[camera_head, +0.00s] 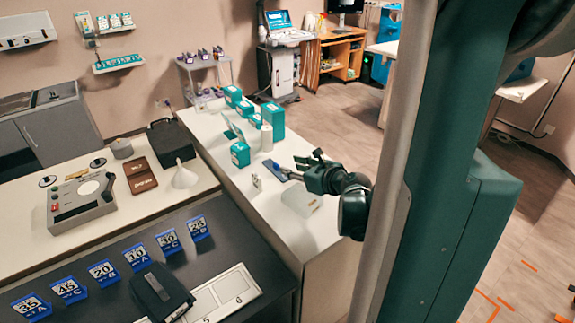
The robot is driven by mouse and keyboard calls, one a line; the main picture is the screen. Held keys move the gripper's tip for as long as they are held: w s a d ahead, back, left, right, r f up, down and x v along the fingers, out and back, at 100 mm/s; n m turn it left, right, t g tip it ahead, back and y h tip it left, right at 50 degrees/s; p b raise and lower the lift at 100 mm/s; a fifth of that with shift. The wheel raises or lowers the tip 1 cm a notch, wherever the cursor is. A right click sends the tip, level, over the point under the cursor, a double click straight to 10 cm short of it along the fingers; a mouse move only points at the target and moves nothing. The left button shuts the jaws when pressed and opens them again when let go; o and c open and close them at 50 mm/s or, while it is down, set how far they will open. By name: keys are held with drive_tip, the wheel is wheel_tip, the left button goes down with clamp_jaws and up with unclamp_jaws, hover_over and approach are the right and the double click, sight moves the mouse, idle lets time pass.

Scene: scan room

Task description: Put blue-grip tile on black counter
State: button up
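My gripper (299,168) is over the white counter (225,140), reaching in from the right with its fingers pointing left. A small blue piece (280,173), which may be the blue-grip tile, is right at the fingertips. The view is too small to tell whether the fingers are closed on it or only beside it. The black counter (235,262) is at the lower left, with a row of blue numbered blocks (104,272) along it.
A white block (301,200) and a small pale upright piece (257,182) are below the gripper. Teal boxes (240,153) and a white cylinder (266,137) stand behind. A black case (160,290) and pale numbered panels (228,288) occupy the black counter's front; its right end looks clear.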

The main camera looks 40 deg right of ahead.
drive_tip(key=shift+v, duration=1.3)
drive_tip(key=s+a+r+n+g+y, duration=0.1)
drive_tip(key=a+r+n+g, duration=0.1)
drive_tip(key=a+n, duration=0.65)
drive_tip(key=s+a+r+n+g+y, duration=0.1)
drive_tip(key=s+a+r+n+g, duration=0.1)
drive_tip(key=a+n, duration=0.7)
drive_tip(key=s+a+r+n+g+h, duration=0.1)
drive_tip(key=s+a+r+n, duration=0.1)
drive_tip(key=s+a+n, duration=0.3)
drive_tip(key=s+a+r+n+g+h, duration=0.1)
drive_tip(key=s+a+r+n, duration=0.2)
drive_tip(key=s+a+n, duration=0.3)
drive_tip(key=s+n, duration=0.3)
drive_tip(key=n, duration=0.4)
drive_tip(key=shift+o, duration=0.5)
drive_tip(key=shift+g, duration=0.3)
